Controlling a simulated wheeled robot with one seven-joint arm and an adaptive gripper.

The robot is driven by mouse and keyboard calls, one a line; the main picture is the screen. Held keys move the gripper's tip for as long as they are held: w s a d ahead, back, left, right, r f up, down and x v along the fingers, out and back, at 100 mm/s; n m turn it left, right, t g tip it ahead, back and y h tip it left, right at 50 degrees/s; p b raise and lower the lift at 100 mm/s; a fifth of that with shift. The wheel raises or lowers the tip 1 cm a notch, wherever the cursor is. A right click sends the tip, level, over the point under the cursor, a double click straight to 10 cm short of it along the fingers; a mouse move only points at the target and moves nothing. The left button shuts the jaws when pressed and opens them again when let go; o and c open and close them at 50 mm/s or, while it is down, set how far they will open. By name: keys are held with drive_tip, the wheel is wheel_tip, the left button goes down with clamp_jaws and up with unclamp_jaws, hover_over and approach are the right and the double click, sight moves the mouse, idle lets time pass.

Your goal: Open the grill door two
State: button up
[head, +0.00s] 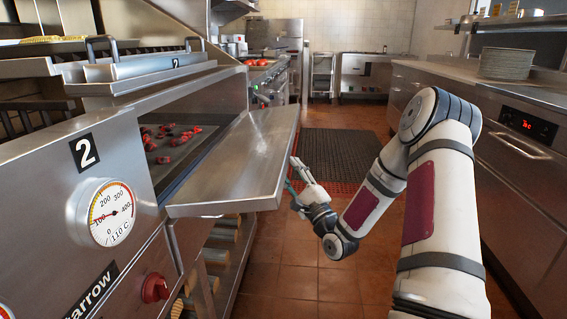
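Grill door two (238,168) is a flat steel panel at the left centre of the head view. It stands open, swung down and outward from the grill front. Red coals (170,138) show on the dark bed inside the opening behind it. My gripper (295,174) is just beyond the door's outer right edge, with its fingers up close to that edge. I cannot tell whether they touch it. The fingers are small and partly overlap, so their opening is unclear.
Shelves with logs (217,256) are below the door. A counter with stacked plates (507,63) runs along the right. Tiled floor (290,262) is clear between.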

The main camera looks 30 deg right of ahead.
drive_tip(key=v, duration=0.7)
drive_tip(key=shift+a, duration=0.1)
